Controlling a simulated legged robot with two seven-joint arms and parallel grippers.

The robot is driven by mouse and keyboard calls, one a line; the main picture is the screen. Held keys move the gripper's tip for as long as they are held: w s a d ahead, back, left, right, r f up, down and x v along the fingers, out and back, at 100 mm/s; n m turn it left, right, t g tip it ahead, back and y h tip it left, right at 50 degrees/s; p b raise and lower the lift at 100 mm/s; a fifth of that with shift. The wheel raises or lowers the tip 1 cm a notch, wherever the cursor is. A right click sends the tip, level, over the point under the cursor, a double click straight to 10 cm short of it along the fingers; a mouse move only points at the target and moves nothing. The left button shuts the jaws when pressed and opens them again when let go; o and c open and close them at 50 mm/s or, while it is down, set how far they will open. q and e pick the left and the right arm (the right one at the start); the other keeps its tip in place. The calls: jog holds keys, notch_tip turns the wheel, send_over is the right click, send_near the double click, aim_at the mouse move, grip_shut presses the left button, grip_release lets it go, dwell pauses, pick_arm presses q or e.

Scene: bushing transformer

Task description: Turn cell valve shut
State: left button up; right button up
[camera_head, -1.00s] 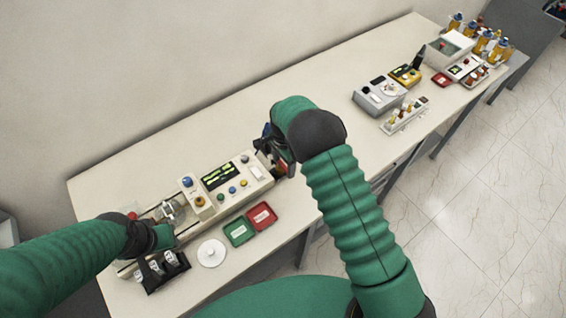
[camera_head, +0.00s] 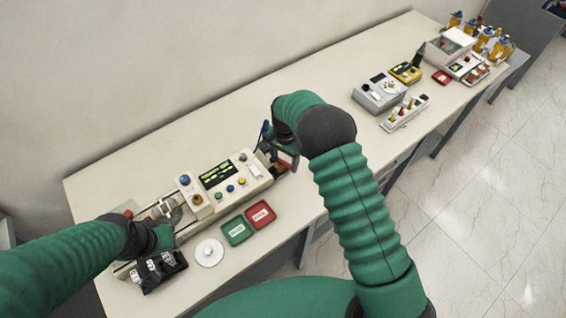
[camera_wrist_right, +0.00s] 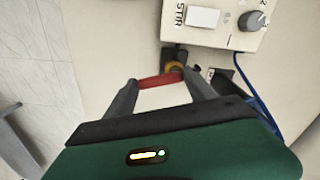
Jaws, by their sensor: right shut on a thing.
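The cell valve shows in the right wrist view as a red lever (camera_wrist_right: 160,82) with a brass-coloured body (camera_wrist_right: 174,67) beside a dark block, below the white instrument. My right gripper (camera_wrist_right: 162,86) has its two fingers on either side of the red lever and is shut on it. In the head view my right gripper (camera_head: 280,162) is at the right end of the instrument (camera_head: 222,183), partly hidden by its own arm. My left gripper (camera_head: 163,238) is at the instrument's left part, near a clamp-like metal piece (camera_head: 166,209); its fingers cannot be made out.
A blue hose (camera_wrist_right: 258,98) runs right of my right gripper. A green tray (camera_head: 236,231), a red tray (camera_head: 261,214), a white disc (camera_head: 209,252) and a black rack (camera_head: 158,272) lie in front of the instrument. Grey equipment (camera_head: 379,95) stands farther right. The table's back strip is clear.

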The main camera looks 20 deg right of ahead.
jog(key=n, duration=0.1)
jog(key=w+n+b, duration=0.1)
jog(key=shift+d+r+n, duration=0.15)
jog(key=shift+d+n, duration=0.25)
jog(key=n, duration=0.1)
jog(key=n+b, duration=0.1)
jog(key=n, duration=0.1)
jog(key=shift+w+d+n, duration=0.2)
jog(key=shift+w+n, duration=0.1)
jog(key=shift+w, duration=0.1)
jog(key=n, duration=0.3)
jog(key=shift+w+n+b, duration=0.3)
jog(key=shift+w+b, duration=0.1)
jog(key=shift+w+r+n, duration=0.1)
jog(key=shift+w+n, duration=0.1)
jog(key=shift+n, duration=0.8)
jog(key=shift+w+n, duration=0.2)
jog(key=shift+n, duration=0.8)
jog(key=shift+a+b, duration=0.1)
jog(key=shift+b, duration=0.2)
jog(key=o, duration=1.1)
jog(key=shift+o, duration=1.4)
jog(key=shift+f, duration=0.2)
jog(key=shift+r, duration=0.15)
